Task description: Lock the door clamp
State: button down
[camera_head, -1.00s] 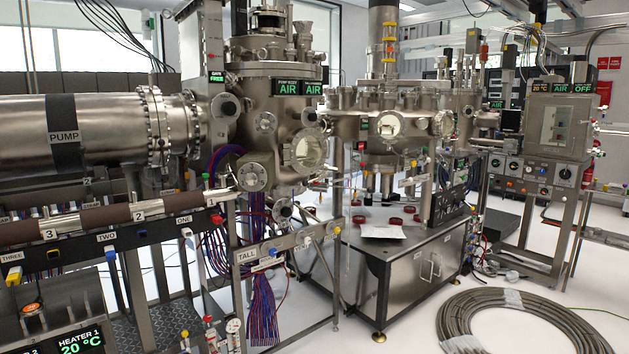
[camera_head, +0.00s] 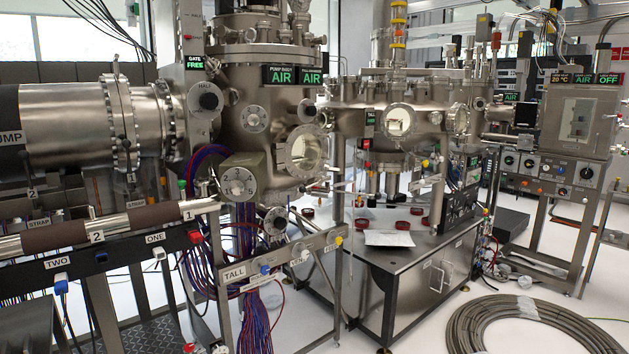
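My gripper is not in view. I cannot pick out the door clamp for certain at this distance. A steel chamber (camera_head: 268,110) stands left of the middle, with a round window port (camera_head: 306,148) on its right side. Its signs (camera_head: 295,75) read "AIR". A box-shaped chamber (camera_head: 577,120) with a windowed front door stands at the far right. Its front looks closed, but any clamp on it is too small to read. A wide steel chamber (camera_head: 345,119) with round ports stands between them.
A horizontal pump cylinder (camera_head: 65,125) and a striped rail (camera_head: 115,226) fill the left side. A low metal cabinet (camera_head: 420,285) stands in the middle. A coiled hose (camera_head: 480,325) lies on the floor at the lower right. Some white floor (camera_head: 530,235) is free at the right.

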aim_at(301, 190)
jog(key=u, duration=0.2)
jog(key=i, duration=0.8)
jog(key=u, duration=0.9)
jog(key=i, duration=0.65)
jog(key=u, duration=0.3)
